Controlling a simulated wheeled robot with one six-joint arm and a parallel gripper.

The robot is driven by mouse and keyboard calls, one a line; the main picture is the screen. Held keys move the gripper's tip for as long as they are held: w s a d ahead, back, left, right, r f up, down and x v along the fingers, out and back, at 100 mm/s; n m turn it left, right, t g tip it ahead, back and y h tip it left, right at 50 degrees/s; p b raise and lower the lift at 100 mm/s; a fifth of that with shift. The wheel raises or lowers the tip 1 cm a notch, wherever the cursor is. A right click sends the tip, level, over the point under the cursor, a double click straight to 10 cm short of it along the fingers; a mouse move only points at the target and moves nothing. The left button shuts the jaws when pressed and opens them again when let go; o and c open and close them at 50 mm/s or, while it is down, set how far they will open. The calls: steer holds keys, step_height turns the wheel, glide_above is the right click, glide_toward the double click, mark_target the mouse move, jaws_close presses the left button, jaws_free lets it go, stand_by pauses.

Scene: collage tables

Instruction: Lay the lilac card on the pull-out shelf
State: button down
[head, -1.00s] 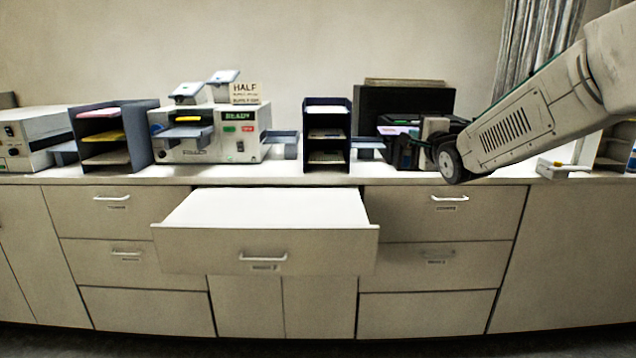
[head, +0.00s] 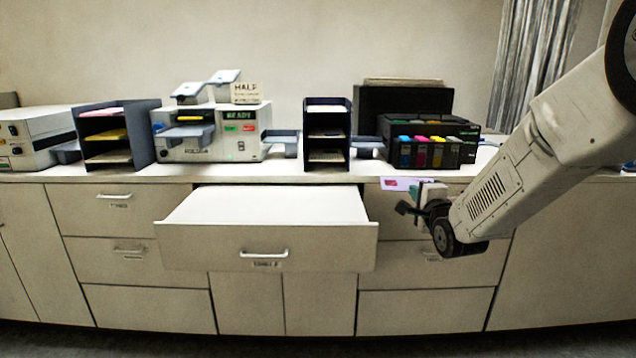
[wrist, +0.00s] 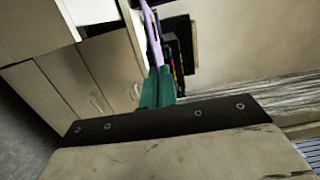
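The lilac card (head: 400,184) has a pink-red mark and sticks out from my gripper (head: 408,207), in front of the counter's front edge. In the wrist view the card (wrist: 152,32) shows as a thin lilac strip, seen nearly edge-on, rising from the green fingers of my gripper (wrist: 157,88). The fingers are closed on it. The pull-out shelf (head: 268,205) is drawn out from the cabinet, its white top bare. My gripper is to the right of the shelf, apart from it.
A printer with coloured cartridges (head: 430,145) stands on the counter behind my gripper. A dark sorter rack (head: 327,135), a READY machine (head: 205,135) and a blue-grey rack (head: 110,140) with cards stand further left. Above the shelf is free room.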

steer(key=s+f, duration=0.4)
steer(key=f, duration=0.6)
steer(key=s+d+f+h, duration=0.1)
steer(key=s+f, duration=0.4)
steer(key=f, duration=0.6)
steer(key=s+d+f+m, duration=0.1)
steer(key=s+f, duration=0.4)
steer(key=f, duration=0.6)
steer(key=shift+h, duration=0.3)
steer(key=shift+s, duration=0.1)
